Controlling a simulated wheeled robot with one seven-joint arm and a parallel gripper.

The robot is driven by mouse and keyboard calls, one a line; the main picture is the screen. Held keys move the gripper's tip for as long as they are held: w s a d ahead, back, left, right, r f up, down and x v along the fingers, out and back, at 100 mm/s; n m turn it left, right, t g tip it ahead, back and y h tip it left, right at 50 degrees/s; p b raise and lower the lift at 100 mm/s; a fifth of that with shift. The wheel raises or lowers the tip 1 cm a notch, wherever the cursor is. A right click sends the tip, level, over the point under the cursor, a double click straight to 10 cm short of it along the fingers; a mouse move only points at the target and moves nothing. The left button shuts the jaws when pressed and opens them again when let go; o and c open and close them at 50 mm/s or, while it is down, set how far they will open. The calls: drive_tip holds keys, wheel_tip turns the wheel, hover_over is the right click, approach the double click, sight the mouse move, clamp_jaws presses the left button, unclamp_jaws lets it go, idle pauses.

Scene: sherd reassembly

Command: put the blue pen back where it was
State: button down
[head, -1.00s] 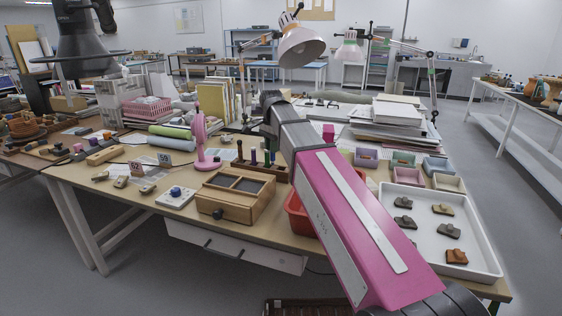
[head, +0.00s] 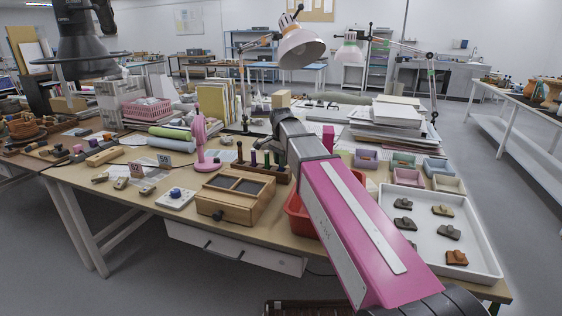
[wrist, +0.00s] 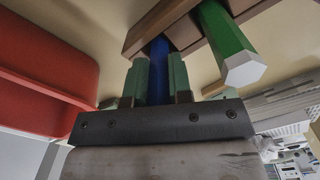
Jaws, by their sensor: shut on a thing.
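The blue pen (wrist: 158,66) is between the two green fingers of my gripper (wrist: 160,78) in the wrist view, and the gripper is shut on it. The pen's far end meets the wooden pen rack (wrist: 150,25); I cannot tell how deep it sits in a hole. A green pen (wrist: 225,45) with a pale six-sided end stands in the rack beside it. In the head view, my gripper (head: 278,150) is low at the right end of the rack (head: 243,170) and hides the blue pen. Several other pens stand upright in the rack.
A wooden box (head: 235,195) stands in front of the rack. A red bin (head: 297,215) is right of it, partly behind my arm. A pink fan (head: 199,140) is left of the rack. A white tray with sherds (head: 480,262) lies at the right.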

drive_tip(key=shift+f, duration=0.45)
drive_tip(key=c, duration=1)
unclamp_jaws()
drive_tip(key=shift+c, duration=0.2)
drive_tip(key=shift+r, duration=0.1)
wheel_tip(320, 180, up, 13)
drive_tip(key=shift+f, duration=0.1)
